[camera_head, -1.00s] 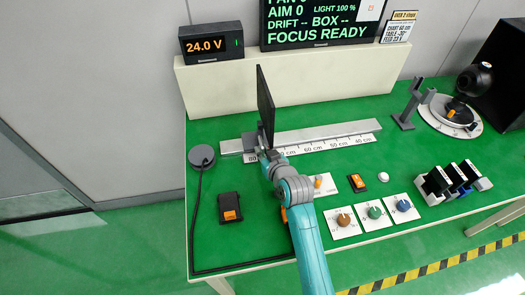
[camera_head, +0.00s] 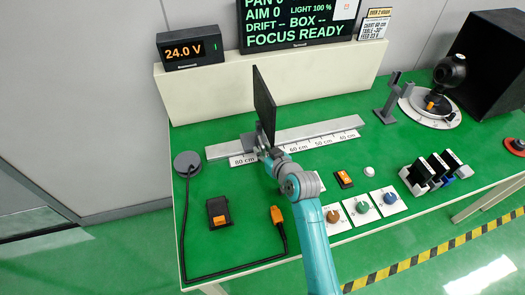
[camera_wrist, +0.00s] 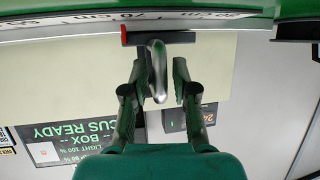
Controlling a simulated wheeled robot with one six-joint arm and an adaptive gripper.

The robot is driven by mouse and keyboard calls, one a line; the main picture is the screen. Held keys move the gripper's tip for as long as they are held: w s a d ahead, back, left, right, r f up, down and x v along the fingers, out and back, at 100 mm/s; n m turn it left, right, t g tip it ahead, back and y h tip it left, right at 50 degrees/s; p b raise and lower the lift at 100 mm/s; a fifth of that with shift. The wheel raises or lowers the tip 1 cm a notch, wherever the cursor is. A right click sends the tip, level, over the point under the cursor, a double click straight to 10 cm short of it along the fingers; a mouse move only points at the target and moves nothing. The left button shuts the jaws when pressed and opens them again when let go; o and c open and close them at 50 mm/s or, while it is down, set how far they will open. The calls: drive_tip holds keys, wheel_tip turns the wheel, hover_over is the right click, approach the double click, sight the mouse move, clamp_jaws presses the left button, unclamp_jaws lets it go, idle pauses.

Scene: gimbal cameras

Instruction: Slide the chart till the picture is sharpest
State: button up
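The chart is a thin dark panel (camera_head: 264,103), upright on a carriage on the grey rail (camera_head: 318,129). The scale in front of the rail (camera_head: 345,136) runs from 80 cm at left to 40 cm at right; the chart stands toward its left end, with a 70 cm mark near it in the wrist view. There, a grey curved handle (camera_wrist: 157,65) projects from a dark red-ended bar (camera_wrist: 165,38). My gripper (camera_wrist: 159,72) has its fingers apart on either side of this handle, with visible gaps. The screen (camera_head: 297,20) reads FOCUS READY; the chart's face is not visible.
A 24.0 V display (camera_head: 187,48) stands at the back left. A black box (camera_head: 212,212) and an orange plug (camera_head: 277,215) lie at front left. Knobs (camera_head: 361,209) sit front right, and a turntable (camera_head: 438,108) stands at the right. The rail right of the chart is clear.

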idle(0.3)
drive_tip(key=v, duration=1.2)
